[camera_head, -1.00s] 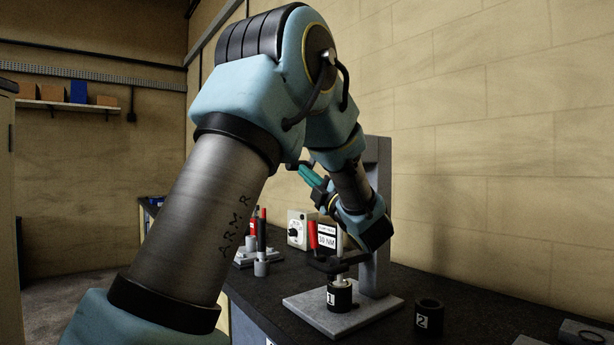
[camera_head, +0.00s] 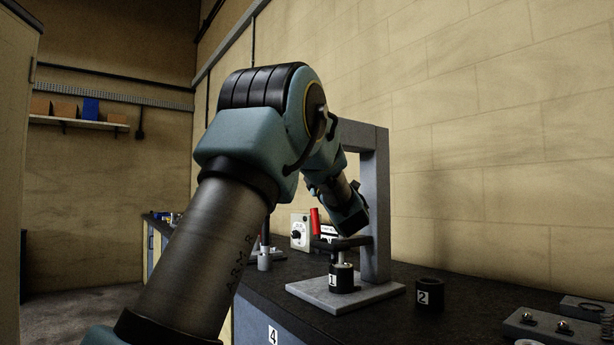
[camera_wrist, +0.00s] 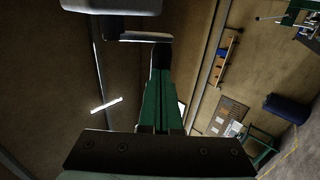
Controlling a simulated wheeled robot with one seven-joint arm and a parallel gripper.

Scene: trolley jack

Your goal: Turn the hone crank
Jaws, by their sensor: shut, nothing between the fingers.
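The hone stand, a grey upright frame (camera_head: 374,205), stands on a flat base plate (camera_head: 375,292) on the bench. The black crank arm (camera_head: 343,243) lies level above a black cylinder (camera_head: 341,281) labelled 1, with a red upright handle (camera_head: 315,222) at its left end. My gripper (camera_wrist: 160,82) shows in the wrist view as two green fingers pressed together with nothing between them. In the head view my own arm hides the fingers, so their distance from the handle cannot be told. My wrist is just above the crank.
A second black cylinder (camera_head: 429,294) labelled 2 stands right of the base plate. A metal block with round studs (camera_head: 540,325) lies at the front right.

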